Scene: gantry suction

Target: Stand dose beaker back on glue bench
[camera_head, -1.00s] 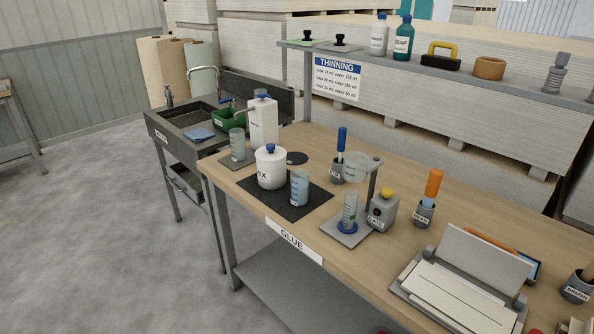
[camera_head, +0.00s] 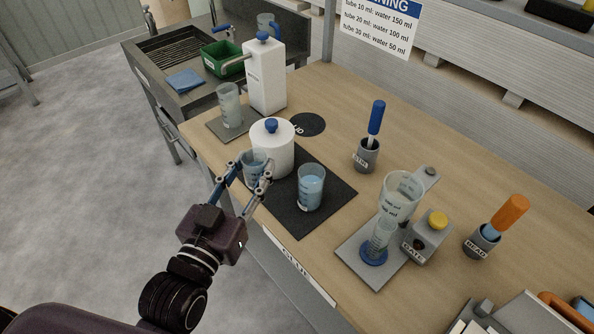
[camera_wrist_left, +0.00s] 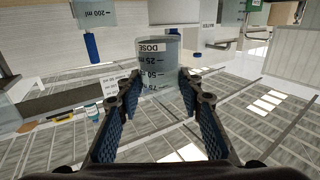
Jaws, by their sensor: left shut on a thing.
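The dose beaker (camera_head: 255,170) is a small clear cup with dark scale marks. Its DOSE label shows in the left wrist view (camera_wrist_left: 160,62). My left gripper (camera_head: 254,177) is shut on it, one finger on each side. In the head view it overlaps the left side of the white pot (camera_head: 284,160) and the front-left edge of the black mat (camera_head: 327,208). I cannot tell its exact height above the glue bench (camera_head: 325,160). My right gripper is not in view.
A beaker of blue liquid (camera_head: 311,190) stands on the mat, right of the pot. Another beaker (camera_head: 229,107) stands on a grey plate beside the white dispenser (camera_head: 266,78). A cylinder (camera_head: 383,236) on a stand, a grey gate box (camera_head: 428,240) and brush cups fill the right side.

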